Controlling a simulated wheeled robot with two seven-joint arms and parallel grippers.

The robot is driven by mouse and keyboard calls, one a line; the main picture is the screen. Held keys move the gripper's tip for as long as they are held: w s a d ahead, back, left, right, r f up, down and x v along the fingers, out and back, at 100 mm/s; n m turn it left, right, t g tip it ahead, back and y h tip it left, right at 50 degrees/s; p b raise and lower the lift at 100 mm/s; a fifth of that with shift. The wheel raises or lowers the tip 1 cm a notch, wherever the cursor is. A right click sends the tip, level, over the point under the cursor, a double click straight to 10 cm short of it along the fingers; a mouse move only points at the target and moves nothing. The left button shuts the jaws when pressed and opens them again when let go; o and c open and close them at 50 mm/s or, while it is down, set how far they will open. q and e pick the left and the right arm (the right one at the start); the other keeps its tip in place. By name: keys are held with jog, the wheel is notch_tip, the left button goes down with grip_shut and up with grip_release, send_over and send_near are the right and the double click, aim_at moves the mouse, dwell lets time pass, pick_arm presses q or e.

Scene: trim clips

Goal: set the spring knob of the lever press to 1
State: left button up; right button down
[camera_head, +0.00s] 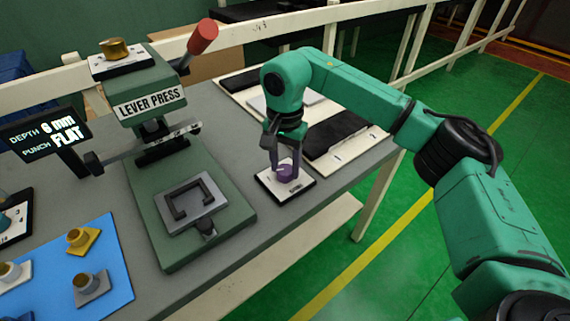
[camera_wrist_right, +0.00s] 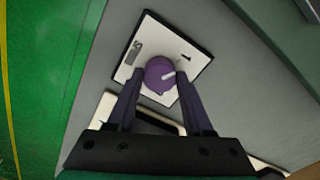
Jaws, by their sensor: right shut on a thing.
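The spring knob is a round purple knob with a white pointer line, on a white square plate (camera_head: 270,184) right of the lever press. The knob (camera_wrist_right: 159,74) shows best in the right wrist view, between my fingers. My right gripper (camera_head: 285,168) reaches down from above and is shut on the knob. The plate (camera_wrist_right: 148,42) carries small dark marks; one near the pointer side looks like a 1, the others are too small to read surely. The green lever press (camera_head: 222,222) stands left of the plate. My left gripper is not in view.
A red-handled lever (camera_head: 203,37) rises from the press. A brass knob (camera_head: 115,48) sits on top. A blue mat (camera_head: 112,287) holds several small parts. Dark trays (camera_head: 338,134) lie behind the knob.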

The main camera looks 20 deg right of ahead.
aim_at(285, 169)
jog(key=shift+w+r, duration=0.15)
jog(key=shift+r, duration=0.1)
jog(key=shift+c, duration=1.5)
grip_release()
jog(key=shift+f, duration=0.1)
jog(key=shift+r, duration=0.35)
notch_tip(285, 169, up, 14)
jog(key=shift+f, duration=0.1)
